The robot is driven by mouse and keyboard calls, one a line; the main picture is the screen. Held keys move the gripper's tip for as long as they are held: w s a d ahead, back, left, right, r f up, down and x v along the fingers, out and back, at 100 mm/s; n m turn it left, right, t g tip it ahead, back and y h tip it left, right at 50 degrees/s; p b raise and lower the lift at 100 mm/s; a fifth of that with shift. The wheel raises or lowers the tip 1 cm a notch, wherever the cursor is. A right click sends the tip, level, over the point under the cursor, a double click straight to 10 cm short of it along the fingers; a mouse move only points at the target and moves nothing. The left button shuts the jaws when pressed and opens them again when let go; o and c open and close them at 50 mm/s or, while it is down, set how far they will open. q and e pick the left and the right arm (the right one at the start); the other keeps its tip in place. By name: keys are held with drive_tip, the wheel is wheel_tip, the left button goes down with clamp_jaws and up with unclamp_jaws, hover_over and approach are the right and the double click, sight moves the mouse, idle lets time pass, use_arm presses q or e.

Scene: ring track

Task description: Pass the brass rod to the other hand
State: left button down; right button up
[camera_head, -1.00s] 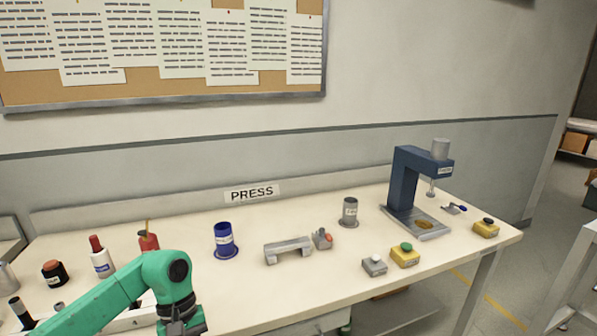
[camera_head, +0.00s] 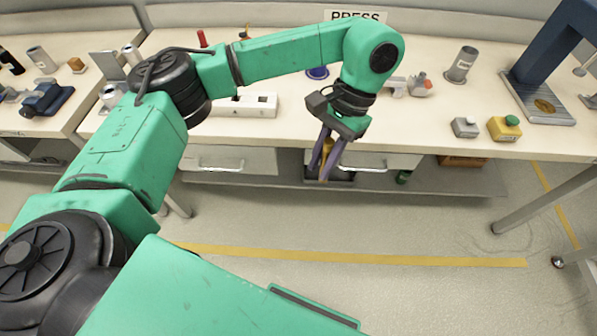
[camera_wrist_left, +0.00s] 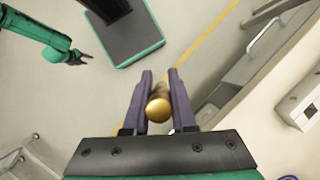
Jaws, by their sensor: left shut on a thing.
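My left gripper (camera_head: 322,168) hangs in front of the bench edge in the head view, pointing down. Its two purple fingers are shut on the brass rod (camera_head: 327,150), which shows as a golden piece between them. In the left wrist view the rod's rounded brass end (camera_wrist_left: 158,108) faces the camera between the fingers (camera_wrist_left: 160,77). The rest of its length is mostly hidden. My right gripper (camera_wrist_left: 82,58) shows small at the upper left of the left wrist view, well apart from the rod. Its dark fingers look spread and empty. It is out of the head view.
The bench (camera_head: 420,135) runs behind my left gripper, with drawers and a lower shelf (camera_head: 430,177) below. A blue press (camera_head: 548,60), a green-button box (camera_head: 504,128) and a grey cylinder (camera_head: 461,64) stand on it. The floor (camera_head: 380,225) in front is clear.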

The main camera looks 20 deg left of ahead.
sight(327, 144)
use_arm(q)
drive_tip(key=shift+n, duration=0.6)
wheel_tip(327, 144, up, 9)
drive_tip(key=shift+w+r, duration=0.1)
drive_tip(key=shift+r, duration=0.1)
drive_tip(key=shift+d+r+n+h, duration=0.15)
drive_tip(key=shift+n+h, duration=0.15)
drive_tip(key=w+d+n+h, duration=0.1)
drive_tip(key=d+n, duration=0.3)
drive_tip(key=d, duration=0.4)
drive_tip(key=shift+w+d+h, duration=0.2)
drive_tip(key=shift+w+h, duration=0.1)
drive_tip(key=shift+w, duration=0.35)
